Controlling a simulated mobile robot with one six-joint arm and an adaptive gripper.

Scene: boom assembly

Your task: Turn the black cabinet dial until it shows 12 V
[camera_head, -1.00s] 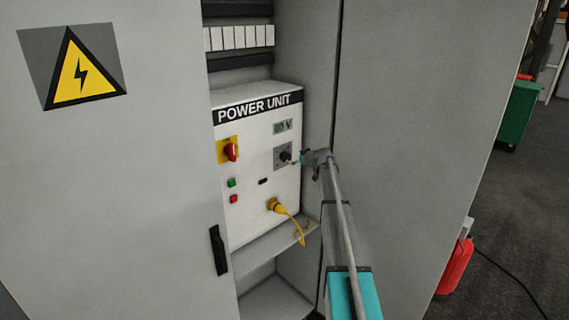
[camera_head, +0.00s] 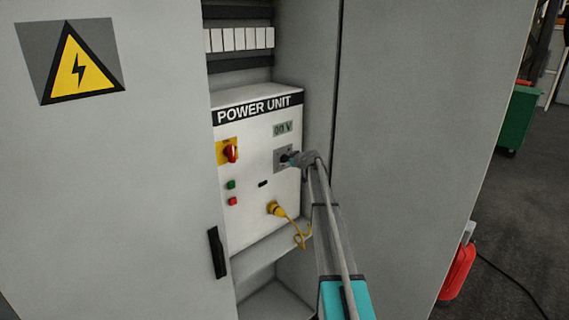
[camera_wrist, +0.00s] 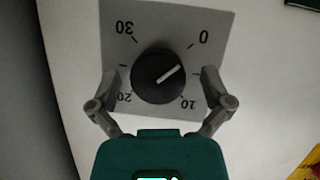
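The black dial (camera_wrist: 150,82) sits on a grey square plate marked 0, 10, 20 and 30, seen upside down in the wrist view. Its white pointer line aims up and right, near the 0 mark. In the head view the dial plate (camera_head: 279,163) is partly hidden by my gripper (camera_head: 289,158). In the wrist view my gripper (camera_wrist: 158,80) is open, one finger on each side of the dial with a visible gap to it on both sides. The small display (camera_head: 283,129) above the dial appears to read 00 V.
The white power unit (camera_head: 240,186) stands inside the grey cabinet. It carries a red rotary switch (camera_head: 231,153) on yellow, green and red buttons, and a yellow plug (camera_head: 276,209) with its cable below the dial. The cabinet door (camera_head: 110,200) is at left.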

